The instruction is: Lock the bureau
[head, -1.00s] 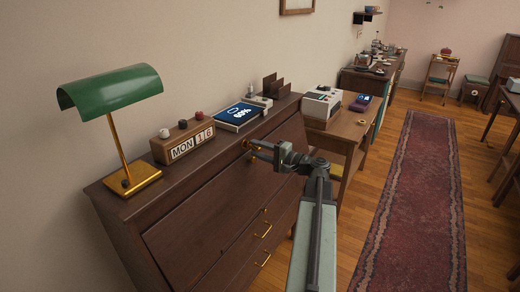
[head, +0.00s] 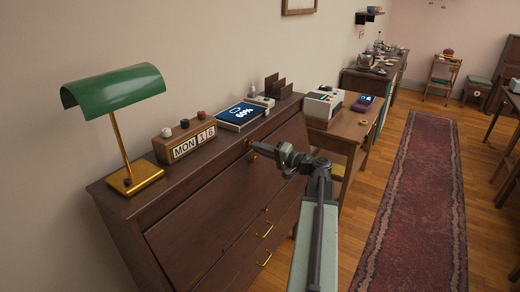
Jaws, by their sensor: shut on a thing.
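The dark wooden bureau (head: 190,225) stands against the wall, with its sloping front panel closed up. My gripper (head: 257,148) is at the upper edge of that panel, toward its right end. It is shut on a small brass piece (head: 248,143) at the lock position. The piece looks like a key, but it is too small and too covered by my fingers to tell its shape or angle. Brass handles (head: 264,230) show on the drawers below.
On the bureau top are a green lamp (head: 115,92), a calendar block (head: 184,141), a tablet showing 60% (head: 241,116) and a dark upright holder (head: 278,86). A side table (head: 350,128) stands to the right. The red rug (head: 415,200) is clear.

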